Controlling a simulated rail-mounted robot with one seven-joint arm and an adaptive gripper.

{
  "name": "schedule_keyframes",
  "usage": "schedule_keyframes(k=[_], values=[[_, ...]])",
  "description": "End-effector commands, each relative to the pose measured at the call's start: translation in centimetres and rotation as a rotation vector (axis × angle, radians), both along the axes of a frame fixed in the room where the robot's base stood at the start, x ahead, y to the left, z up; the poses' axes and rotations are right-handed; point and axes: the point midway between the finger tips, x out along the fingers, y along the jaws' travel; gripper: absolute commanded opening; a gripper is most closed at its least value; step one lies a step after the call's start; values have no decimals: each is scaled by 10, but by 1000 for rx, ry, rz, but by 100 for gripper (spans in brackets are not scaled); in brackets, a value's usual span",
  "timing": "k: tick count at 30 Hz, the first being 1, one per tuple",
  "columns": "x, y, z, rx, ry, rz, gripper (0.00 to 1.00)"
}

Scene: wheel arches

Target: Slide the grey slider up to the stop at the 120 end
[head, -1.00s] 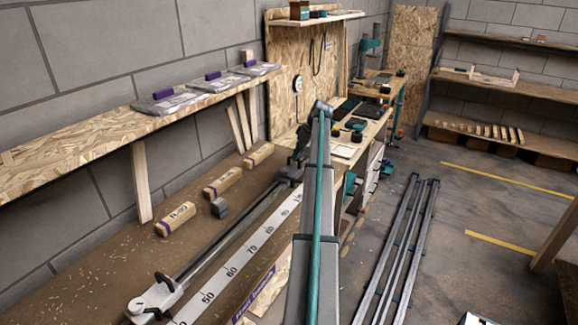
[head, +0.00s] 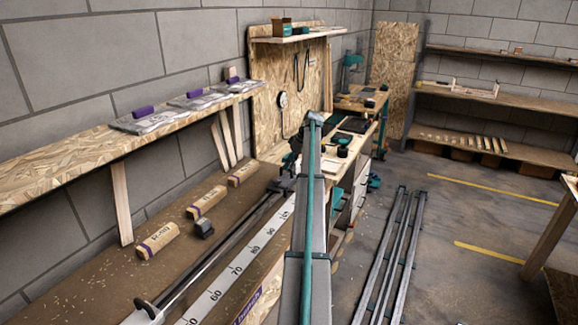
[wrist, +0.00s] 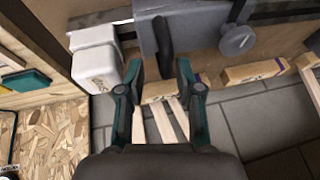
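The grey slider (wrist: 190,38) sits on the rail in the wrist view, with a dark upright handle (wrist: 163,36) and a round grey knob (wrist: 237,41). A white block (wrist: 97,58), apparently the end stop, stands left of it with a narrow gap between them. My gripper (wrist: 160,72) is open, its fingers spread either side of the handle's line; contact cannot be told. In the head view, the slider is a small dark shape (head: 283,185) near the far, high-number end of the rail (head: 222,238). My arm partly hides that end and my gripper (head: 291,152).
A white scale (head: 240,265) runs beside the rail. A chipboard shelf (head: 60,165) runs along the wall. Metal rails (head: 398,250) lie on the floor at right.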

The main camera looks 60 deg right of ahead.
Motion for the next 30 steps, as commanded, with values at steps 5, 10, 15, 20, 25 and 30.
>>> schedule_keyframes(k=[5, 10, 15, 20, 25, 30], values=[[0, 2, -1, 3, 1, 1, 39], [-1, 2, 1, 4, 1, 2, 39], [-7, -3, 15, 3, 1, 0, 39], [-18, -9, 42, 1, 0, -1, 39], [-29, -16, 72, 1, 0, 0, 39], [-39, -22, 95, 1, 0, -1, 39]])
